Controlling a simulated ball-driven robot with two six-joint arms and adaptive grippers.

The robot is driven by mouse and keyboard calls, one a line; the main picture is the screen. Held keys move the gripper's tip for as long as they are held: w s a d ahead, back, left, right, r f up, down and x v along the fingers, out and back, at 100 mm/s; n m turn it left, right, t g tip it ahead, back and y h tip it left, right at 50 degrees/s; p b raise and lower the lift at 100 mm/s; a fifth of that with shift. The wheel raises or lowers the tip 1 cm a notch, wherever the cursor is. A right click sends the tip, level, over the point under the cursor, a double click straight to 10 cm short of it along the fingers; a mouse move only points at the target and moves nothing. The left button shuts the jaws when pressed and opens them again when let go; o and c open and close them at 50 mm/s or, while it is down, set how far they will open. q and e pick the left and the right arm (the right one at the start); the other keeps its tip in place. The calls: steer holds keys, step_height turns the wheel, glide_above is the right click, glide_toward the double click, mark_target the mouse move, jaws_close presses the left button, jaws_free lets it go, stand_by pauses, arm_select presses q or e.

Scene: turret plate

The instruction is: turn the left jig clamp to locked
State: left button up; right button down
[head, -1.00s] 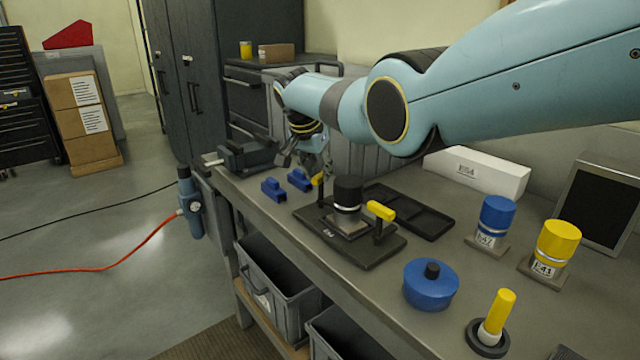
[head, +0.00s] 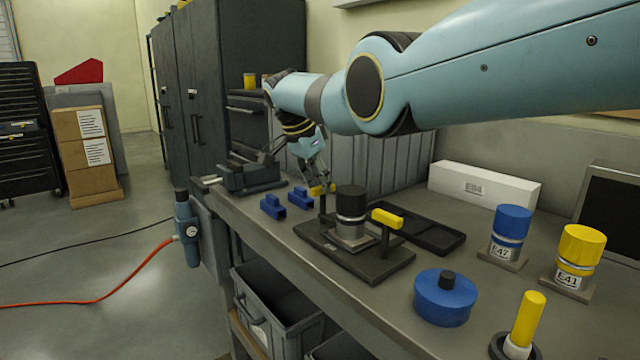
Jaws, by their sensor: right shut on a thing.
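The dark jig plate (head: 375,268) lies on the bench with a black and silver turret (head: 351,215) upright at its middle. The left jig clamp (head: 321,190) has a yellow handle on a dark post at the plate's far left corner. The right jig clamp (head: 387,219) has a yellow handle on a post at the plate's right side. My right gripper (head: 320,187) reaches down from above and is shut on the left clamp's yellow handle, partly covering it. My left gripper is not in view.
Two blue blocks (head: 273,207) lie left of the plate and a black tray (head: 440,240) behind it. A vise (head: 250,178) stands at the far bench end. A blue lidded pot (head: 445,298), blue cylinder (head: 510,230) and yellow cylinder (head: 580,252) stand to the right.

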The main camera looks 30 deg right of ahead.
steer(key=shift+f, duration=0.1)
steer(key=c, duration=1.2)
jaws_free()
steer(key=shift+c, duration=0.2)
steer(key=shift+r, duration=0.2)
steer(key=v, duration=1.1)
steer(key=shift+a+r, duration=0.15)
steer(key=shift+r, duration=0.25)
steer(key=shift+f, duration=0.1)
